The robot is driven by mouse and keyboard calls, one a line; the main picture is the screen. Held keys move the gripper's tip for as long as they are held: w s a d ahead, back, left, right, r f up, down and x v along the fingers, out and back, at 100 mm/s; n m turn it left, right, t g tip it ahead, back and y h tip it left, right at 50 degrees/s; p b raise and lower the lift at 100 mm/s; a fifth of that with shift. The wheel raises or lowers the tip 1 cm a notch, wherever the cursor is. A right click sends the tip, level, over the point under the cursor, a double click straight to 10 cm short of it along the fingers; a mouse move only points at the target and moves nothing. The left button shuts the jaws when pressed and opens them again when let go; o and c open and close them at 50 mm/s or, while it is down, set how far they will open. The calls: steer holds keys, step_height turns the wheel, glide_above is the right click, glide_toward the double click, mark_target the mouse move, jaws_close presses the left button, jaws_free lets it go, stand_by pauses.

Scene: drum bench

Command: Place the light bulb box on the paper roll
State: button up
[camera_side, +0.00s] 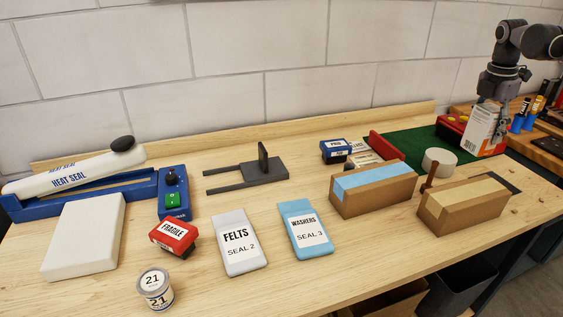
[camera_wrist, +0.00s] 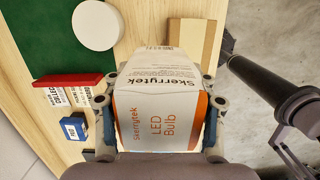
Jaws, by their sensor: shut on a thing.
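The light bulb box (camera_side: 480,130) is white and orange. In the wrist view the box (camera_wrist: 158,115) reads "Skerrytek LED Bulb" and sits between both fingers. My gripper (camera_side: 494,106) is shut on it at the right of the side view; the fingers also show in the wrist view (camera_wrist: 160,112). The paper roll (camera_side: 439,162) is a white round roll at the edge of the green mat, left of and below the box in the side view. In the wrist view its round white top (camera_wrist: 97,25) is bare, above and left of the box. The box and roll are apart.
A red block (camera_side: 387,145) and a blue stamp (camera_side: 335,151) stand left of the roll. A red case (camera_side: 452,128) is partly behind the held box. The green mat (camera_side: 405,146) has bare room.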

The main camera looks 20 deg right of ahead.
steer(key=d, duration=0.9)
glide_above(442, 162)
steer(key=shift+d+f, duration=0.1)
steer(key=shift+f, duration=5.15)
steer(key=shift+f, duration=0.1)
steer(key=o, duration=1.1)
